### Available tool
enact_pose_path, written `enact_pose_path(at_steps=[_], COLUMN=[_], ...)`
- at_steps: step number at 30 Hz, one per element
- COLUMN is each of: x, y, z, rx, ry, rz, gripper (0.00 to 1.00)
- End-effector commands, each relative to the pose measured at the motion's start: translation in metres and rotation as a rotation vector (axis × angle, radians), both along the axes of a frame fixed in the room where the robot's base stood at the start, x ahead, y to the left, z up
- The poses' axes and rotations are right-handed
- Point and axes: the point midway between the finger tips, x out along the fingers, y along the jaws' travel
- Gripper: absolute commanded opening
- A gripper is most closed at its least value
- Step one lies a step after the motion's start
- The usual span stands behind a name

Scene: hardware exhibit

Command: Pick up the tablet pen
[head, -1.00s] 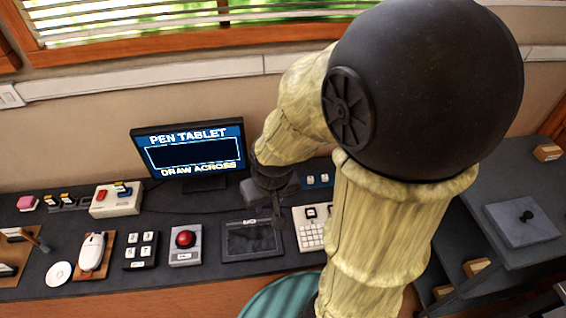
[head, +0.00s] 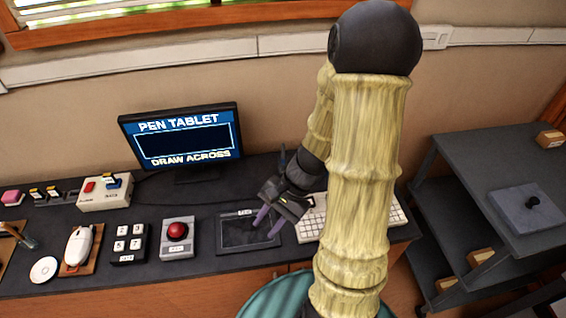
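The pen tablet (head: 232,236) is a dark flat pad with a small white label, lying on the desk below the monitor. My gripper (head: 270,223) is over its right part, angled down. Its two purple fingers show a gap between them, so it looks open. I cannot make out anything between the fingers. I cannot pick out the tablet pen with certainty; it may be hidden by the gripper or too dark against the pad. The monitor (head: 186,141) reads "PEN TABLET" and "DRAW ACROSS".
A red-button box (head: 178,238) and a number keypad (head: 128,244) stand left of the tablet. A white mouse (head: 78,246) is farther left. A white keyboard (head: 312,226) lies right of the tablet, partly behind my arm. A dark stepped stand (head: 500,165) is at the right.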

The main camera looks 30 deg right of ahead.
Motion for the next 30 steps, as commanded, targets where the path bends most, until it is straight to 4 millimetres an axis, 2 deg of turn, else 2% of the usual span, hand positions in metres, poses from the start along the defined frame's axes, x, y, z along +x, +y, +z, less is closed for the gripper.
enact_pose_path(at_steps=[1,5,8,11,14,15,18,21,24,30], x=[0.007,0.032,0.056,0.080,0.100,0.107,0.115,0.116,0.116,0.116], y=[-0.002,-0.011,-0.028,-0.057,-0.098,-0.117,-0.164,-0.200,-0.217,-0.220], z=[-0.017,-0.032,-0.042,-0.052,-0.063,-0.067,-0.078,-0.085,-0.088,-0.087], rx=[0.085,0.303,0.474,0.643,0.811,0.875,1.011,1.098,1.138,1.143], ry=[0.032,0.073,0.077,0.058,0.015,-0.009,-0.072,-0.127,-0.157,-0.161], rz=[-0.106,-0.371,-0.581,-0.798,-1.020,-1.107,-1.304,-1.441,-1.507,-1.519], gripper=[0.31,0.31,0.31,0.31,0.31,0.31,0.31,0.31,0.31,0.31])
